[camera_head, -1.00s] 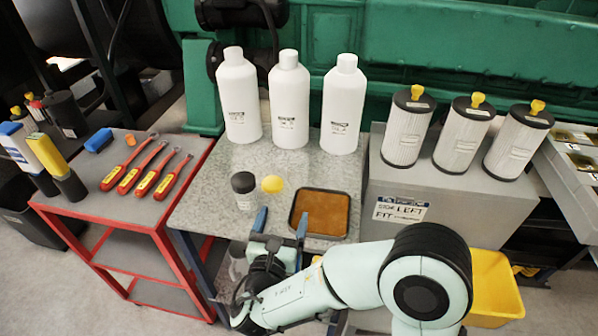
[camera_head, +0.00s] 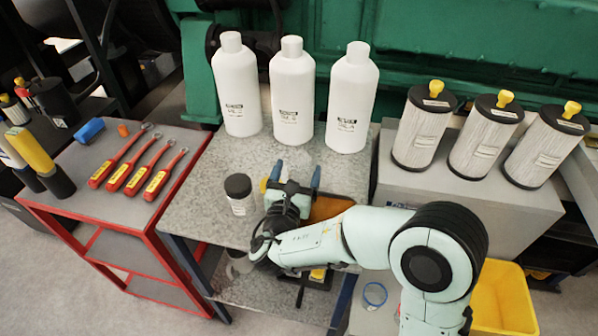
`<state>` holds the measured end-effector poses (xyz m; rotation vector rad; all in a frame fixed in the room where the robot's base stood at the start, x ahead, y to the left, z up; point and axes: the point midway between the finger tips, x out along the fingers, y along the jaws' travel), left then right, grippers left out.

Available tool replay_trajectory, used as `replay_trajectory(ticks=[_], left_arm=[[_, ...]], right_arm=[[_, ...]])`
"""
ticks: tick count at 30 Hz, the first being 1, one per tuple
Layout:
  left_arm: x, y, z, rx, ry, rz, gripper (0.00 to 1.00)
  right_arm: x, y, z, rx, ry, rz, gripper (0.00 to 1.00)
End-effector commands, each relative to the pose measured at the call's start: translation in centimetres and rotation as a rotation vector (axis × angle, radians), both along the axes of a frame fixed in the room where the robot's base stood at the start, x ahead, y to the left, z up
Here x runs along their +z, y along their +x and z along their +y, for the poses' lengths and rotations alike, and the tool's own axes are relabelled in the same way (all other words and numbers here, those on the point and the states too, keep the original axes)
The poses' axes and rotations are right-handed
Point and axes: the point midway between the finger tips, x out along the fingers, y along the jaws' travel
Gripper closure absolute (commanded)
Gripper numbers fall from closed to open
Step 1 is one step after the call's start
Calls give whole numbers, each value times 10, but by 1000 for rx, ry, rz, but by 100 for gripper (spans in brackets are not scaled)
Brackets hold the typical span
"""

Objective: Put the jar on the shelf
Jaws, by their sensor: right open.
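A small clear jar with a black lid (camera_head: 240,194) stands upright on the grey speckled table top (camera_head: 190,205), near its front. My right gripper (camera_head: 295,176) is open, right of this jar and apart from it. A yellow-capped thing (camera_head: 264,185) is mostly hidden behind the gripper's left finger; I cannot tell whether they touch. A lower shelf (camera_head: 262,300) shows under the table top, partly covered by my right arm. My left gripper is out of view.
White bottles (camera_head: 292,92) line the table's back. A shallow tray with an orange-brown bottom (camera_head: 328,208) is partly hidden by my arm. A red cart with tools (camera_head: 125,165) stands left. Filters (camera_head: 485,138) stand on a grey box at right, above a yellow bin (camera_head: 505,300).

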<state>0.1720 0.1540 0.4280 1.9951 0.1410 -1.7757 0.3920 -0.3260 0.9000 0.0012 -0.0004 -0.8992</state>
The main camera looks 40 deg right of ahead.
Motion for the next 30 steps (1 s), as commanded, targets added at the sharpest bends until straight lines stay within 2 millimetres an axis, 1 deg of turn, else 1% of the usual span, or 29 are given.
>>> replay_trajectory(ticks=[1,7,12,16,19,25,26,27,29,30], left_arm=[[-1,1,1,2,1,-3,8],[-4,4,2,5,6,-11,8],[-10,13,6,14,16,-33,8],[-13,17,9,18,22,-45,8],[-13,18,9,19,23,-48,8],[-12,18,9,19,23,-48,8],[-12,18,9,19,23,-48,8],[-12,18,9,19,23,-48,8],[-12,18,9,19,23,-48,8],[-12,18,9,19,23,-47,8]], right_arm=[[-1,4,-5,-2,-1,-1,15],[0,13,-15,0,-1,0,15],[1,32,-32,-1,-1,0,15],[2,42,-44,0,-1,0,15],[2,45,-48,1,-1,1,15],[2,45,-48,2,-1,1,15],[2,45,-48,2,-1,1,25],[2,45,-47,2,-1,1,38],[2,45,-47,2,-1,1,58],[2,44,-47,2,0,1,71]])
